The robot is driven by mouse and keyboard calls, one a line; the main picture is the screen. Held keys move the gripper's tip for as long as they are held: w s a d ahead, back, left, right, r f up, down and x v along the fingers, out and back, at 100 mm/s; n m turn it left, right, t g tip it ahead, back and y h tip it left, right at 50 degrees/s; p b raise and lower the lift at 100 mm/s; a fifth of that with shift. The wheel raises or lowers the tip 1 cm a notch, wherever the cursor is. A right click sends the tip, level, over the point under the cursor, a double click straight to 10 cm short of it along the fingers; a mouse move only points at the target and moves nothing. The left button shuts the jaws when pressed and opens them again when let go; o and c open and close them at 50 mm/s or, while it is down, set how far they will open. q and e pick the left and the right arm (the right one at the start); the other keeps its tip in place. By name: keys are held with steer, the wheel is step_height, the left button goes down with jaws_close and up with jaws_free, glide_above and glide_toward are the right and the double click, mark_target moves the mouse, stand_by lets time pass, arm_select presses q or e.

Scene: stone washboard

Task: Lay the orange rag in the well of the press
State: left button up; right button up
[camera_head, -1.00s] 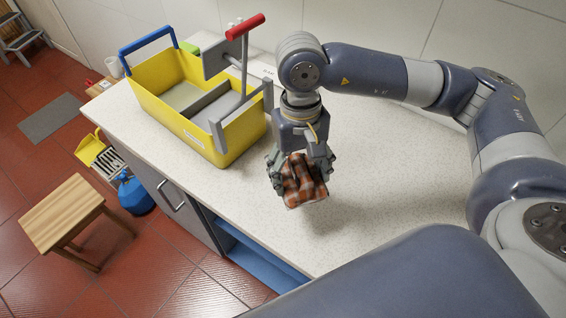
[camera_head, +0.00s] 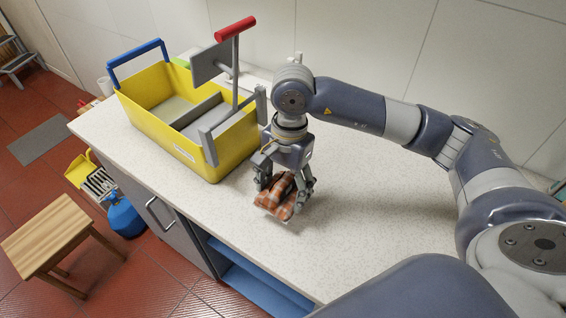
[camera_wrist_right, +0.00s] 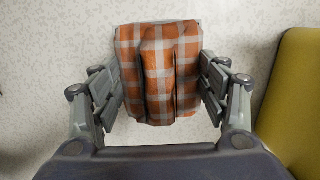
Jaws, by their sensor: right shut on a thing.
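The orange rag (camera_head: 281,200) is checked orange, white and dark, and is bunched between the fingers of my right gripper (camera_head: 285,188). In the right wrist view the rag (camera_wrist_right: 158,70) fills the space between both fingers of the gripper (camera_wrist_right: 160,85). The gripper is shut on it and points down over the counter, to the right of the yellow bucket (camera_head: 222,160). The press (camera_head: 205,108) is the grey part in the near right half of the bucket, with an upright lever and red handle (camera_head: 235,28). Its well is partly hidden by its frame and the bucket wall. My left gripper is not in view.
The speckled counter (camera_head: 370,200) is clear to the right of the gripper. The bucket's blue handle (camera_head: 136,58) stands up at its far left. A wooden stool (camera_head: 50,235) and a blue container (camera_head: 124,217) are on the red floor.

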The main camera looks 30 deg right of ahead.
steer(key=w+d+p, duration=0.1)
steer(key=w, duration=0.2)
steer(key=w+d+p, duration=0.1)
steer(key=w+d, duration=0.1)
steer(key=w, duration=0.1)
steer(key=w+d, duration=0.1)
steer(key=w, duration=0.2)
steer(key=shift+d+f+p, duration=0.2)
steer(key=shift+f+p, duration=1.15)
steer(key=shift+f, duration=0.85)
steer(key=shift+f+b, duration=0.25)
steer(key=shift+b, duration=0.1)
steer(key=o, duration=1.3)
steer(key=shift+c, duration=0.2)
steer(key=shift+r, duration=0.1)
